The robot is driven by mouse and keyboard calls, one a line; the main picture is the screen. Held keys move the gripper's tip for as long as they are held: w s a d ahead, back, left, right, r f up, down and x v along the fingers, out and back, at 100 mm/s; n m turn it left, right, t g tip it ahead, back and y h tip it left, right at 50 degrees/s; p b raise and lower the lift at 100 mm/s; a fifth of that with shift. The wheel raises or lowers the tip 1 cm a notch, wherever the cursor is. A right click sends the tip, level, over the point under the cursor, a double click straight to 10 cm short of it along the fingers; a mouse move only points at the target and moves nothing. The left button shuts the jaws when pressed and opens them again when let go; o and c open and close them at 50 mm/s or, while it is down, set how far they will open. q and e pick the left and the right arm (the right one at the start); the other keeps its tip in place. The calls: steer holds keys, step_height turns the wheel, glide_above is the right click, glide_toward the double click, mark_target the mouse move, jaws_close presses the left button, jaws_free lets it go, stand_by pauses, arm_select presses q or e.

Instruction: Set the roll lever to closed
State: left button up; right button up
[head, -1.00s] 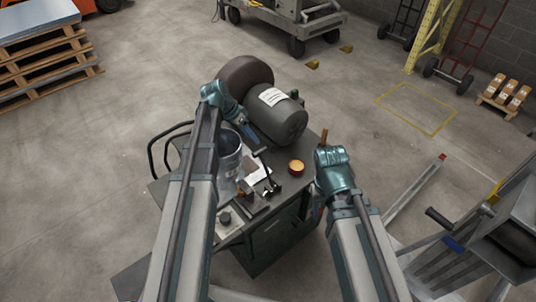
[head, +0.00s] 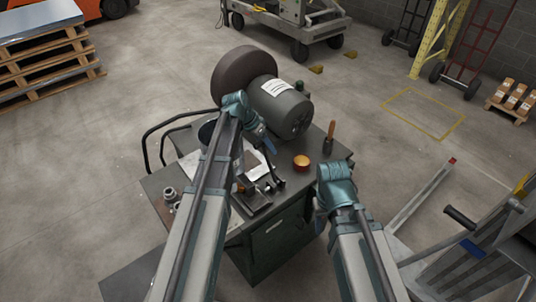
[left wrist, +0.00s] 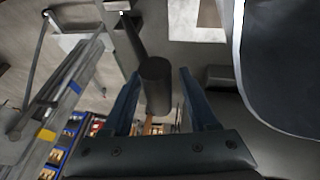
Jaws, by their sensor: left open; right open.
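The roll lever (head: 270,165) is a thin black rod on the bench, near the tip of my left gripper in the head view. In the left wrist view a dark round lever knob (left wrist: 156,85) stands between the two blue fingers, with its rod running up and left. My left gripper (head: 265,142) is open around the knob, with gaps visible on both sides. It also shows in the left wrist view (left wrist: 158,98). My right gripper (head: 321,222) hangs low at the bench's right edge, open, its fingers mostly hidden by its arm.
The dark green bench (head: 315,170) carries a large grey motor drum (head: 280,108), an orange-topped tin (head: 302,162) and a wooden-handled tool (head: 331,130). A bucket (head: 208,132) is partly behind my left arm. A grey machine (head: 500,245) stands at the right. Open floor lies left.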

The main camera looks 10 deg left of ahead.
arm_select(q)
steer(key=shift+w+d+f, duration=0.1)
steer(key=shift+d+f, duration=0.1)
steer(key=shift+f, duration=0.2)
jaws_close()
stand_by(1.2)
